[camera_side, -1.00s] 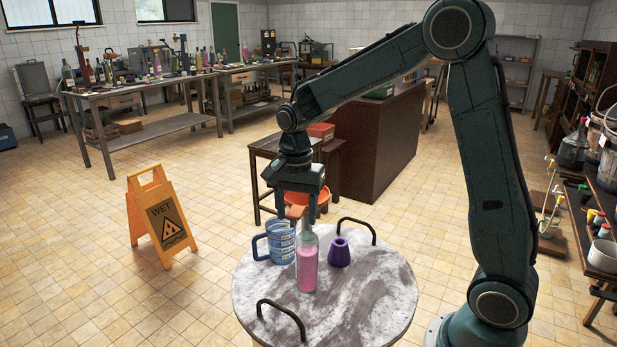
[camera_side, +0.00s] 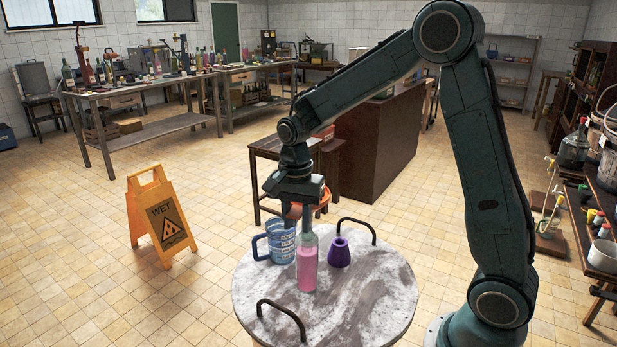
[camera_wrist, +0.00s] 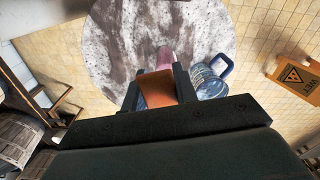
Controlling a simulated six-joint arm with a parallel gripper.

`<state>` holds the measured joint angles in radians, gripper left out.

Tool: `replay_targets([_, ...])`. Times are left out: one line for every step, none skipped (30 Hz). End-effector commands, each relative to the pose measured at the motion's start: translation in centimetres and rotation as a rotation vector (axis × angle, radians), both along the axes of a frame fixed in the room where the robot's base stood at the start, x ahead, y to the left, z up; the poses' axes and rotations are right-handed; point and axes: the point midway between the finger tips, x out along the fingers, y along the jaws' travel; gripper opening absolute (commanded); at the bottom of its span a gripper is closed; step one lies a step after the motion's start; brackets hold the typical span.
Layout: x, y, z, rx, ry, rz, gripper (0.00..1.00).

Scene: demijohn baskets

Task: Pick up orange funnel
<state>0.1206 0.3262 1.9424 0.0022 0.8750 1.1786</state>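The orange funnel (camera_wrist: 158,89) shows in the wrist view between my two dark fingers, which press close on both its sides. My gripper (camera_side: 292,212) is low over the back left of the round table in the side view, behind the bottle and beside the blue jug. My gripper also shows in the wrist view (camera_wrist: 157,84), narrowed around the funnel.
The marbled round table (camera_side: 355,300) carries a blue measuring jug (camera_side: 280,243), a bottle of pink liquid (camera_side: 307,265), a purple piece (camera_side: 339,252) and two black handles. A yellow wet-floor sign (camera_side: 160,217) stands on the floor at left. The table's right side is clear.

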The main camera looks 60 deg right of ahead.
Motion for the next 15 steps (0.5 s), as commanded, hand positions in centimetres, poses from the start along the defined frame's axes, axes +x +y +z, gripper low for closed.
replay_targets([0.00,0.00,0.01,0.000,0.000,0.000,0.07])
replay_targets([0.01,0.00,0.01,0.000,0.000,0.000,0.07])
replay_targets([0.01,0.00,0.01,0.000,0.000,0.000,0.07])
replay_targets([0.01,0.00,0.01,0.000,0.000,0.000,0.07])
replay_targets([0.01,0.00,0.01,0.000,0.000,0.000,0.07])
replay_targets([0.01,-0.01,0.02,0.000,0.000,0.000,0.07])
replay_targets([0.01,0.00,0.02,0.000,0.000,0.000,0.07])
replay_targets([0.01,0.00,0.03,0.000,0.000,0.000,0.07])
replay_targets([0.01,-0.01,0.06,0.000,0.000,0.000,0.07])
replay_targets([0.01,-0.01,0.10,0.000,-0.001,0.000,0.07])
replay_targets([0.02,0.00,0.16,0.000,-0.001,0.000,0.07])
replay_targets([0.02,0.00,0.27,0.000,-0.001,0.000,0.07])
replay_targets([0.02,0.00,0.39,0.000,-0.001,0.000,0.07])
replay_targets([0.02,0.00,0.53,0.000,-0.001,0.000,0.07])
replay_targets([0.05,-0.01,0.77,0.000,-0.001,0.000,0.07])
